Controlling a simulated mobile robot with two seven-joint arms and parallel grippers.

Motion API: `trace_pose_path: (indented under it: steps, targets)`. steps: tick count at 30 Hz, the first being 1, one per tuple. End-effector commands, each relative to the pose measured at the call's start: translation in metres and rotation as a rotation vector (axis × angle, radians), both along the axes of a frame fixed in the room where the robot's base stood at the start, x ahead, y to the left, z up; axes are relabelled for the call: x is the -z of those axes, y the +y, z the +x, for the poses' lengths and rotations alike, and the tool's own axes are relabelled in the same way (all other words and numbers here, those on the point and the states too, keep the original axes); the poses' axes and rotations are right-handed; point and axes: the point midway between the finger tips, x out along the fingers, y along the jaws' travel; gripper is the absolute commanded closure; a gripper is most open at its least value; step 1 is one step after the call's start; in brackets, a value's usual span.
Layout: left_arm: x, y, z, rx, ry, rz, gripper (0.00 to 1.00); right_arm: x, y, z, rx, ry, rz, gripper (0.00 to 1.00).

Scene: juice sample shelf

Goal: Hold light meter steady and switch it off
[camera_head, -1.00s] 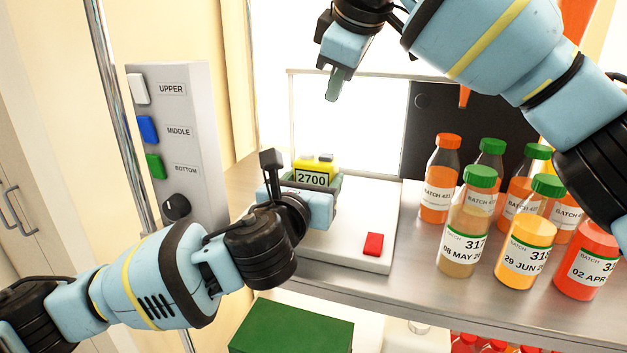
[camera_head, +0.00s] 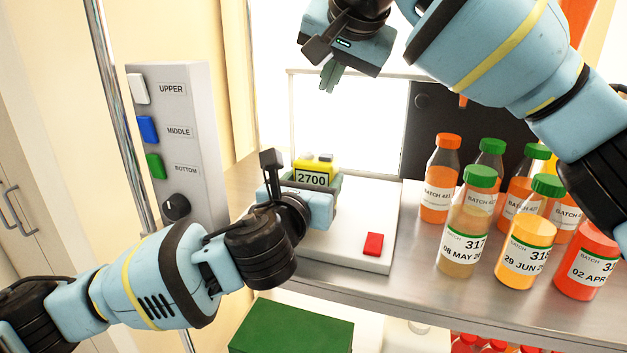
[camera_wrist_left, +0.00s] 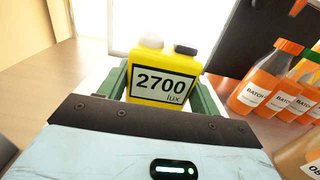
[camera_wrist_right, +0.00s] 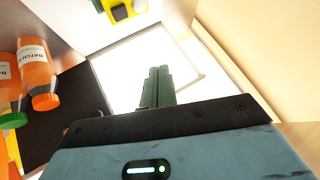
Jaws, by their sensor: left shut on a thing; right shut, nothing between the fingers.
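The yellow light meter (camera_head: 314,168) stands upright at the white base, its display reading 2700 lux. It also shows close up in the left wrist view (camera_wrist_left: 162,82), with a pale dome and a dark button on its top. My left gripper (camera_head: 318,182) is shut on the meter, with green fingers along both its sides. My right gripper (camera_head: 331,78) is shut and empty, above and behind the meter in front of the bright panel. In the right wrist view its fingers (camera_wrist_right: 158,88) are together, and part of the meter (camera_wrist_right: 122,10) shows at the top edge.
The white base (camera_head: 345,245) carries a red button (camera_head: 373,244). Several juice bottles (camera_head: 466,222) stand on the shelf to the right. A panel with coloured switches (camera_head: 180,140) stands at left. A dark board (camera_head: 430,130) stands behind the bottles. A green box (camera_head: 290,328) is below.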

Motion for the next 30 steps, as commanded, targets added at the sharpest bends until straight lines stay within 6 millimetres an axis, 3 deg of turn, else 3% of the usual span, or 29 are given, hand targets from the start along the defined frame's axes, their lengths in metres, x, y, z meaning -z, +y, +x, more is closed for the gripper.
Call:
trace_pose_path:
  steps: [6, 17, 30]
  targets:
    - [0.002, 0.000, 0.000, 0.000, 0.003, 0.001, 0.68, -0.001, 0.001, 0.001, 0.123, 0.017, 0.122, 1.00]
    - [0.002, 0.000, 0.000, 0.000, 0.003, 0.001, 0.68, 0.001, 0.001, 0.001, 0.151, 0.023, 0.150, 1.00]
    - [0.002, 0.000, 0.000, 0.000, 0.003, 0.001, 0.68, 0.048, 0.000, 0.001, 0.150, 0.023, 0.147, 1.00]
